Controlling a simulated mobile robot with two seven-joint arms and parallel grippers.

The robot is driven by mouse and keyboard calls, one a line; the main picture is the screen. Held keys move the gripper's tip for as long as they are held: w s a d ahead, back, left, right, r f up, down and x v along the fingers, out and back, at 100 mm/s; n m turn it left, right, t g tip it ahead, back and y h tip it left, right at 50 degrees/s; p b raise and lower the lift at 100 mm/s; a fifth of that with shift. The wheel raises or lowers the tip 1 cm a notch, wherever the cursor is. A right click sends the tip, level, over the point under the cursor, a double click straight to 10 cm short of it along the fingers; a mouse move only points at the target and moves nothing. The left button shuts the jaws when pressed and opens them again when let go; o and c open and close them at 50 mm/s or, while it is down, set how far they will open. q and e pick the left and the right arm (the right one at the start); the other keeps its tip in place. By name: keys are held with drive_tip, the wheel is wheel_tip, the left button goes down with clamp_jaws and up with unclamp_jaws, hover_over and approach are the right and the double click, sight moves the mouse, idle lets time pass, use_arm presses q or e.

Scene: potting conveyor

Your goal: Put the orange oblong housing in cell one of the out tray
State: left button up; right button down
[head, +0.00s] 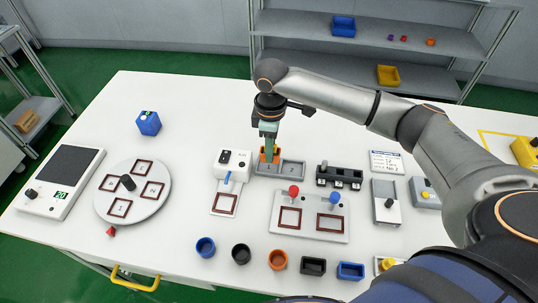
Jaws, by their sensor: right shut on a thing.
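The orange oblong housing (263,157) is at the left end of a small grey tray (293,169) in the middle of the table. My right gripper (269,146) points down and is shut on the housing. The fingers hide part of the housing. The housing is at or just above the tray's left cell; I cannot tell whether it touches the floor of it. The tray's right cell looks empty. My left gripper is not in view.
A white device with a blue lever (233,168) stands left of the tray, a black block (339,177) right. A plate with red and blue knobs (308,216) lies in front. Several cups, including an orange one (278,259), line the front. A turntable (106,205) is left.

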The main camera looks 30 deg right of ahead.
drive_tip(key=shift+w+f, duration=0.35)
drive_tip(key=shift+f, duration=1.6)
drive_tip(key=shift+f, duration=0.15)
drive_tip(key=c, duration=0.6)
unclamp_jaws()
wheel_tip(320, 180, up, 12)
drive_tip(key=shift+r, duration=0.2)
drive_tip(key=shift+a+f, duration=0.1)
